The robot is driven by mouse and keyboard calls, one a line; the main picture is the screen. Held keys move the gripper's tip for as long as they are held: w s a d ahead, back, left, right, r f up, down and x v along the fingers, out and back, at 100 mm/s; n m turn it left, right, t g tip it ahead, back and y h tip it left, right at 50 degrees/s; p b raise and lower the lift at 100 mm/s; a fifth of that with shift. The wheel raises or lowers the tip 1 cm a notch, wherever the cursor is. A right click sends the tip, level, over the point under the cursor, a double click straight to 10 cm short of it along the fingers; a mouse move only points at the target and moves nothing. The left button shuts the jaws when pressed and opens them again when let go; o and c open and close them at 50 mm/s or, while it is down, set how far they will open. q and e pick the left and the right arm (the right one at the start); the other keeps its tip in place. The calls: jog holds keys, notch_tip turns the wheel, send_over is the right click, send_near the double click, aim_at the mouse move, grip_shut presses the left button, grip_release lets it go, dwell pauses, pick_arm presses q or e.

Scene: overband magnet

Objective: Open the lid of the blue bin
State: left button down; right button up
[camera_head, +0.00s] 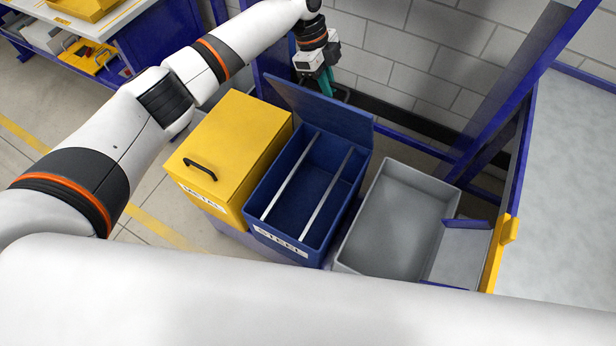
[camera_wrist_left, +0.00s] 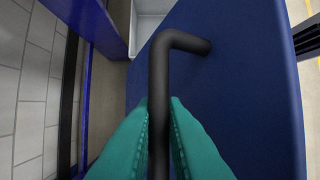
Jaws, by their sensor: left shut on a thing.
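The blue bin (camera_head: 291,241), labelled STEEL, stands between a yellow bin and a grey bin in the head view. Its blue lid (camera_head: 318,106) is swung up at the back and stands raised. The inside of the bin shows, with two pale bars across it. My left gripper (camera_head: 327,82) is behind the raised lid, and its tips are partly hidden there. In the left wrist view, the teal fingers of my left gripper (camera_wrist_left: 159,120) are shut on a black bent handle (camera_wrist_left: 180,40) on the blue lid (camera_wrist_left: 245,90). My right gripper is not in view.
The yellow bin (camera_head: 232,150) has a closed lid with a black handle. The grey bin (camera_head: 390,215) is open. A brick wall (camera_head: 440,45) and blue frame posts (camera_head: 500,90) stand close behind. A pale surface (camera_head: 570,170) lies at the right.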

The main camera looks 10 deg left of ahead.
pick_arm(q)
jog(key=w+b, duration=0.1)
jog(key=w, duration=0.1)
jog(key=d+r+b, duration=0.1)
jog(key=shift+w+b, duration=0.3)
jog(key=shift+w, duration=0.1)
jog(key=c, duration=1.4)
grip_release()
jog(key=shift+r, duration=0.1)
notch_tip(320, 180, up, 8)
jog(key=p, duration=0.6)
jog(key=shift+p, duration=0.35)
